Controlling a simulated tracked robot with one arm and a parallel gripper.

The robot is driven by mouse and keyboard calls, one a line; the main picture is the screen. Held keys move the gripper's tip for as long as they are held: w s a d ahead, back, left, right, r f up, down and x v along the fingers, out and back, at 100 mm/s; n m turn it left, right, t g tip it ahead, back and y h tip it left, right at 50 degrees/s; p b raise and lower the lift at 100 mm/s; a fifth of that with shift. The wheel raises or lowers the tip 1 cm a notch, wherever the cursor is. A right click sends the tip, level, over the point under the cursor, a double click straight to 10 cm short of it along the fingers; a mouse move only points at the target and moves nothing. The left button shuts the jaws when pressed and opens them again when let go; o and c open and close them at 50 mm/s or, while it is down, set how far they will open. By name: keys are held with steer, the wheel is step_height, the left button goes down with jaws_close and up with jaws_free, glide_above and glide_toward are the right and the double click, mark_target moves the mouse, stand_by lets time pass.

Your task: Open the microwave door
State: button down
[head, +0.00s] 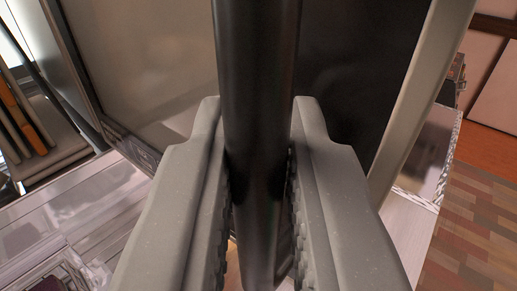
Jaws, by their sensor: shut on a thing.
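A dark, round upright bar, the door handle (257,45), runs down the middle of the head view. My gripper (258,125) is shut on it, one grey finger on each side. Behind the bar on the right is a dark glossy panel (350,75) with a pale edge strip along its right side. To the left is a greyish panel (150,60) in a dark frame. The bar hides where these panels meet, and I cannot tell how far the door stands open.
Orange and grey upright items (25,120) stand at the far left. A shiny pale surface (85,215) lies below them. At the right are a patterned wood floor (475,215) and a pale counter-like block (430,150).

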steer(key=shift+s+a, duration=0.2)
steer(key=shift+a, duration=0.05)
stand_by(0.5)
steer(key=c, duration=1.5)
jaws_free()
steer(key=s+p, duration=0.1)
steer(key=s, duration=0.3)
steer(key=s+p, duration=0.1)
steer(key=s, duration=0.4)
steer(key=s+p, duration=0.1)
steer(key=s, duration=0.3)
steer(key=shift+s+a, duration=0.3)
steer(key=shift+s, duration=0.1)
